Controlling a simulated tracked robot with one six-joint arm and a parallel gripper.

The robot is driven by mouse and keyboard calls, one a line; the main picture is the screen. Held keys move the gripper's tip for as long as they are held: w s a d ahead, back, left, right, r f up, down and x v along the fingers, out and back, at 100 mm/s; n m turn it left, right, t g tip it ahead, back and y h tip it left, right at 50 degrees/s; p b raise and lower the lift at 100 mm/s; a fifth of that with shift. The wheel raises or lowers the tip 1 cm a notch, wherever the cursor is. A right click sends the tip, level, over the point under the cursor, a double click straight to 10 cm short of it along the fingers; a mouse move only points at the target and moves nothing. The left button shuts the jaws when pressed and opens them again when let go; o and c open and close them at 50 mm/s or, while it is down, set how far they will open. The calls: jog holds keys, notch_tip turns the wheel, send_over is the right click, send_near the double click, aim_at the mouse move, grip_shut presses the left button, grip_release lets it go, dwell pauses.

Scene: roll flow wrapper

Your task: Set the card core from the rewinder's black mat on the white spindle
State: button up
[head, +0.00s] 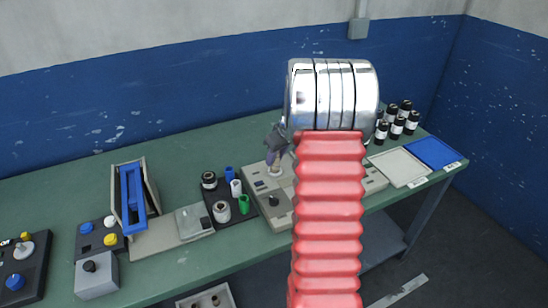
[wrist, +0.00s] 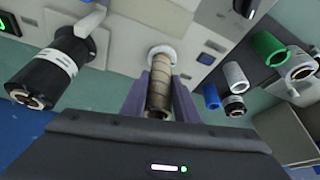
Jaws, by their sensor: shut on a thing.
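My gripper (wrist: 160,100) has its two purple-grey fingers on either side of the brown card core (wrist: 159,80) and is shut on it. The core's far end meets a round white flange (wrist: 160,51), the white spindle's base, on the pale machine panel. I cannot tell whether the core is seated on it or just above, as the core hides the spindle's post. In the head view my gripper (head: 276,142) is just above the white base (head: 275,171), and the core is not clearly visible there.
A black roll with a white label (wrist: 45,72) stands left of the fingers. A dark mat (head: 243,221) left of the machine holds blue, white and green tubes (head: 243,204) and rolls. A dark knob (head: 273,200) is on the panel. Several black rolls (head: 397,125) stand at right.

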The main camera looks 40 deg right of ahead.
jog(key=o, duration=1.1)
jog(key=shift+o, duration=0.2)
jog(key=o, duration=0.4)
jog(key=shift+o, duration=0.2)
jog(key=shift+r, duration=0.1)
jog(key=shift+s+r, duration=0.1)
jog(key=shift+r, duration=3.8)
jog(key=shift+m, duration=0.3)
